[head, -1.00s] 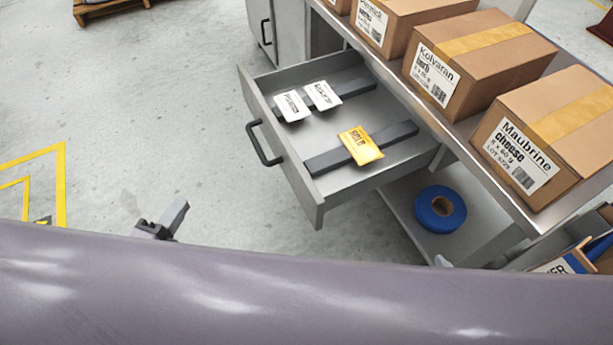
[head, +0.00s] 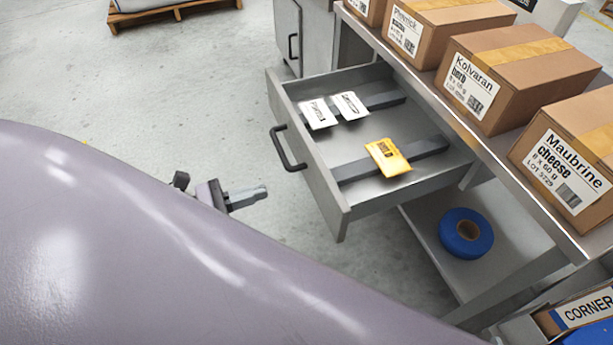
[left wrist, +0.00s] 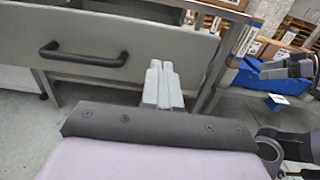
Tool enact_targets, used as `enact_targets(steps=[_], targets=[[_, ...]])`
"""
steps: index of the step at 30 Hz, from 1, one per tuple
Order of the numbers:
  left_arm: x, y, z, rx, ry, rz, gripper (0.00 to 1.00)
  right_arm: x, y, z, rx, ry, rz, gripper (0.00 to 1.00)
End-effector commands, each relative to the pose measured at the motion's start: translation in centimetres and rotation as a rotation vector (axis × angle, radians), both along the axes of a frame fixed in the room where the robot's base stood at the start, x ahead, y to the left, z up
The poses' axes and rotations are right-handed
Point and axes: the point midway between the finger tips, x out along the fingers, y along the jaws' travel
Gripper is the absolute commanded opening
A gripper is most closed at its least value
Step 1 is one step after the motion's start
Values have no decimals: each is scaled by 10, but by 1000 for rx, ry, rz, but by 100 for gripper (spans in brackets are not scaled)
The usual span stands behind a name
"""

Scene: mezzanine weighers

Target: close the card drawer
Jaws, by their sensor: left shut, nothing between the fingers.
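The card drawer (head: 335,201) is pulled well out from under the bench in the head view. It holds two white cards (head: 334,110) and a yellow card (head: 387,157) marked HOLD, on dark divider bars. Its dark handle (head: 287,149) is on the front panel. My left gripper (head: 262,192) is shut and empty, in front of the drawer and apart from it in the head view. In the left wrist view, the shut fingers (left wrist: 162,75) point toward the drawer front (left wrist: 100,50), right of the handle (left wrist: 84,54). My arm hides part of the head view.
Several labelled cartons (head: 520,75) stand on the bench top. A blue tape roll (head: 466,232) lies on the lower shelf. A pallet (head: 170,12) is on the floor far back. The floor left of the drawer is clear.

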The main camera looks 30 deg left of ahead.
Motion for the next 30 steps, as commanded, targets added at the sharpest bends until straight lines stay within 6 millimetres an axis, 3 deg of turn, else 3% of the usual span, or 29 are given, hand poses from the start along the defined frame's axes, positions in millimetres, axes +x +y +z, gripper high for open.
enact_targets(steps=[6,15,30], targets=[[37,-31,2,-2,-2,0,0,0,-1,6,-4,-4,1,100],[73,-62,1,-4,2,2,0,0,-1,7,-4,-3,-6,100],[83,-71,-1,-2,4,2,0,-3,-2,5,-5,2,-9,100]])
